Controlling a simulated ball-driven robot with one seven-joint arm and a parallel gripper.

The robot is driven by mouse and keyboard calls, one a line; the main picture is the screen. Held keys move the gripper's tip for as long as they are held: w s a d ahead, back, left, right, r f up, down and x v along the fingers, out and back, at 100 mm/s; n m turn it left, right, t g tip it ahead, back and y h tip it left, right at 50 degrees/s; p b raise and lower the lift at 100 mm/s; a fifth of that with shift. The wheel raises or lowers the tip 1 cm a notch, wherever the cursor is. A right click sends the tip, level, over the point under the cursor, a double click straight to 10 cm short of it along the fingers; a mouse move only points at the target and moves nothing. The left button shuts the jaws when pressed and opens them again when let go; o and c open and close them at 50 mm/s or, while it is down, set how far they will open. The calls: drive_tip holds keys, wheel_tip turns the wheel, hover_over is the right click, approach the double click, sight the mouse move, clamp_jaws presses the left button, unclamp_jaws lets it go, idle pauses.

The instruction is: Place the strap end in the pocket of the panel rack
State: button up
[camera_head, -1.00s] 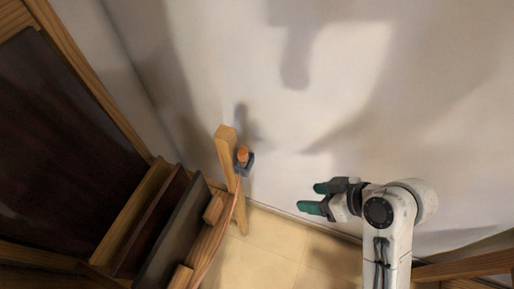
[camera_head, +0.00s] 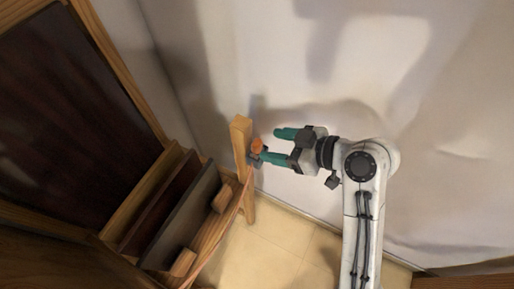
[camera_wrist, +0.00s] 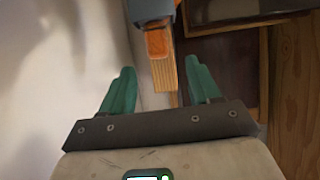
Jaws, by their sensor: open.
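The strap end (camera_head: 257,145) is a small orange piece by a dark blue-grey holder (camera_head: 254,160) at the top of a wooden post. A thin orange-brown strap runs down from there along the rack. My gripper (camera_head: 270,146) is open, its green fingers pointing left, with the lower fingertip overlapping the holder in the head view. In the wrist view the orange piece (camera_wrist: 157,43) shows ahead, between the lines of the open fingers; contact cannot be told. The panel rack (camera_head: 214,240) is wooden and holds upright dark panels at lower left. Its pocket cannot be made out clearly.
The wooden post (camera_head: 241,135) stands close to the pale wall (camera_head: 420,100). A large dark panel in a wooden frame (camera_head: 110,60) fills the left side. Tan floor (camera_head: 270,250) is clear below the arm.

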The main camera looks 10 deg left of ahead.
sight(259, 143)
drive_tip(key=shift+p+x, duration=0.55)
drive_tip(key=shift+x, duration=1.8)
drive_tip(key=shift+c, duration=0.3)
clamp_jaws()
drive_tip(key=shift+r, duration=0.1)
